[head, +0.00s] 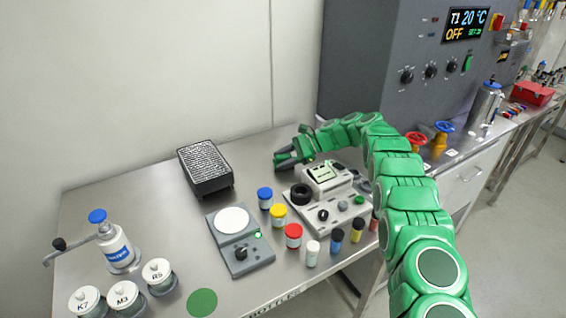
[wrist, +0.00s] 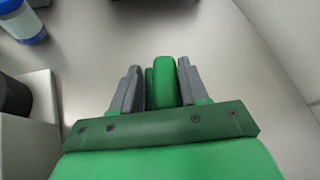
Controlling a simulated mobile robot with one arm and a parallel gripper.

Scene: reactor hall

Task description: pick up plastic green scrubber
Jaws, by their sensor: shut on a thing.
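The green scrubber (wrist: 164,82) is a rounded green block between the two grey fingers of my gripper (wrist: 157,72) in the wrist view. The fingers press on it from both sides, and its lower end is hidden by the gripper body. In the head view my gripper (head: 284,160) is low over the metal table, behind the grey device with the black ring. There the scrubber cannot be told apart from my green gripper. Whether it touches the table is unclear.
A black textured block (head: 205,165) stands left of my gripper. A stirrer plate (head: 238,240), a grey device (head: 330,195) and several capped vials (head: 293,236) stand in front. Labelled jars (head: 125,297) are at the front left. The table's back strip is clear.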

